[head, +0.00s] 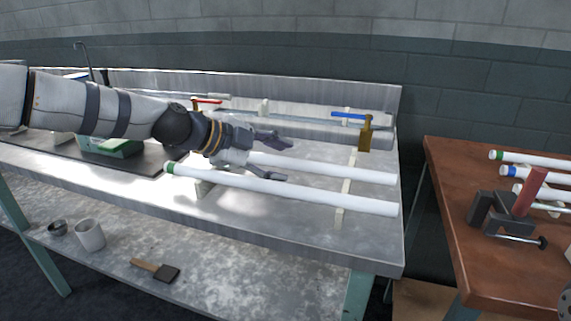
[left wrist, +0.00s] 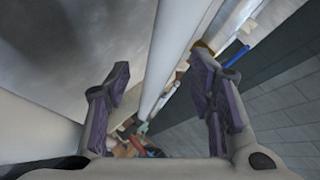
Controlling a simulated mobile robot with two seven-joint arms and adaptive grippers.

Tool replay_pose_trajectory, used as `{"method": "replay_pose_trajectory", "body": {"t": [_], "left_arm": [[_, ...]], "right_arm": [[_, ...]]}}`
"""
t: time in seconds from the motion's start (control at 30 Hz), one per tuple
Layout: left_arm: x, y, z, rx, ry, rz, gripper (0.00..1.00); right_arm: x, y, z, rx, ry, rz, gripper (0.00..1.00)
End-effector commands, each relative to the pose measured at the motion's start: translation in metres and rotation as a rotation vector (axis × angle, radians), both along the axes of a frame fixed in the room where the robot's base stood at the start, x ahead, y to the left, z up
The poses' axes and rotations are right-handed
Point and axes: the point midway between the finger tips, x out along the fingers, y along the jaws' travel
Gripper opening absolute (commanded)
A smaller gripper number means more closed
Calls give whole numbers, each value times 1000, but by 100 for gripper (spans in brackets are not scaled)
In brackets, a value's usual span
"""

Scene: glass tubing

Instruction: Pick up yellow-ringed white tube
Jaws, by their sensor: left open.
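Two white tubes lie side by side across the metal bench in the head view. The front tube (head: 300,194) has a green ring at its left end. The back tube (head: 335,171) has its left end hidden behind my left gripper (head: 277,159), so I cannot see its ring colour. No yellow ring shows clearly on any tube. My left gripper is open over the back tube, one finger on its far side and one towards the front tube. In the left wrist view, a white tube (left wrist: 175,45) runs between the open fingers (left wrist: 165,95).
Pale supports (head: 346,190) carry the tubes. A brown table (head: 455,180) at right holds more tubes, with green and blue rings, and a clamp (head: 500,212). The bench's front right is bare.

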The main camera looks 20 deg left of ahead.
Motion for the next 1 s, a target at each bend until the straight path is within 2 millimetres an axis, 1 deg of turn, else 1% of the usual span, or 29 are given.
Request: {"method": "replay_pose_trajectory", "body": {"t": [0.03, 0.2, 0.23, 0.27, 0.3, 0.37, 0.4, 0.43, 0.73, 0.83, 0.97, 1.0], "left_arm": [[2, -1, -2, 0, 1, 1, 49], [1, -1, 0, -1, -2, 1, 49], [1, -1, 0, -1, -2, 1, 45], [1, -1, 0, -1, -2, 1, 38], [1, -1, 0, -1, -2, 1, 29], [1, -1, 0, -1, -2, 1, 15], [1, -1, 0, -1, -2, 1, 6], [1, -1, 0, -1, -1, 2, 0], [1, -1, -1, -3, 2, 1, 0], [1, -1, 2, -3, 2, 1, 0], [1, -1, 19, -2, -3, 0, 0], [1, -1, 30, -2, -5, 1, 0]], "right_arm": [[-1, 0, -1, 0, 2, 0, 35], [0, 0, 0, 0, 0, 0, 35], [0, 0, 0, 0, 0, 0, 35], [0, 0, 0, 0, 0, 0, 35], [0, 0, 0, 0, 0, 0, 35], [0, 0, 0, 0, 0, 0, 35], [0, 0, 0, 0, 0, 0, 35], [0, 0, 0, 0, 0, 0, 35], [0, 0, 0, 0, 0, 0, 35], [0, 0, 0, 0, -1, 0, 35], [3, 0, 3, 0, -9, 0, 35], [4, 0, 4, 0, -14, 0, 35]]}}
